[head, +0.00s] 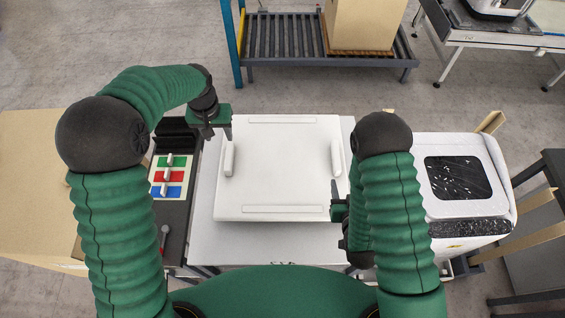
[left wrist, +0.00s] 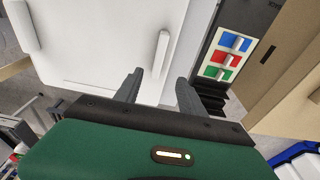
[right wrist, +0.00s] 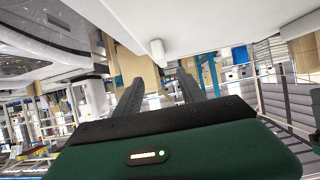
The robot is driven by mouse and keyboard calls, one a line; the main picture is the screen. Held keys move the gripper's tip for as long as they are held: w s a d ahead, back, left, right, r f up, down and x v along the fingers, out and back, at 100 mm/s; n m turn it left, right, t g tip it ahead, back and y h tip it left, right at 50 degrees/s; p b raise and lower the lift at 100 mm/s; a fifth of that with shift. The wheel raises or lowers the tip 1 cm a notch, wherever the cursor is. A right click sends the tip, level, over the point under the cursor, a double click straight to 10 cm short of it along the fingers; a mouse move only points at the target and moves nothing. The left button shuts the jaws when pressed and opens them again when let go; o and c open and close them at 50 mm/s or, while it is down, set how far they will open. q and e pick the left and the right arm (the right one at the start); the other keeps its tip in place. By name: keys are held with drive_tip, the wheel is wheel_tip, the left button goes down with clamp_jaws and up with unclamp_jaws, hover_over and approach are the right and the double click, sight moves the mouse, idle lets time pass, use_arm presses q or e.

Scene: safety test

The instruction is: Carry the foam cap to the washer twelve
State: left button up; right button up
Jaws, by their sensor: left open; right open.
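The foam cap (head: 280,170) is a white square slab with raised handles on its left and right sides, lying on a grey table. My left gripper (head: 211,130) is open and empty by the cap's upper left edge. In the left wrist view the cap (left wrist: 90,45) and a handle lie beyond the open fingers (left wrist: 160,85). My right gripper (head: 337,198) is open and empty beside the cap's right edge, partly behind my forearm. In the right wrist view the cap (right wrist: 220,20) spans the top. A white machine with a dark window, probably the washer (head: 466,208), stands at right; its number is unreadable.
A panel with green, red and blue switches (head: 168,176) stands left of the cap. A cardboard-coloured box (head: 30,150) is further left. A roller conveyor (head: 285,45) carrying a carton (head: 362,25) stands behind. Open floor lies between table and conveyor.

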sight(228, 154)
drive_tip(key=shift+s, duration=0.3)
use_arm(q)
drive_tip(key=shift+w, duration=0.25)
use_arm(e)
drive_tip(key=shift+s+r+t, duration=0.15)
drive_tip(key=shift+r+t, duration=0.05)
drive_tip(key=shift+t, duration=0.2)
use_arm(q)
drive_tip(key=w+f, duration=0.1)
drive_tip(key=f, duration=1)
drive_tip(key=w+f, duration=0.1)
drive_tip(key=f, duration=0.4)
drive_tip(key=shift+w+f, duration=0.35)
drive_tip(key=shift+f, duration=0.05)
use_arm(e)
drive_tip(key=x, duration=1.7)
use_arm(q)
drive_tip(key=shift+c, duration=0.9)
use_arm(e)
drive_tip(key=shift+c, duration=0.9)
use_arm(q)
clamp_jaws()
use_arm(e)
clamp_jaws()
use_arm(q)
drive_tip(key=shift+r, duration=0.1)
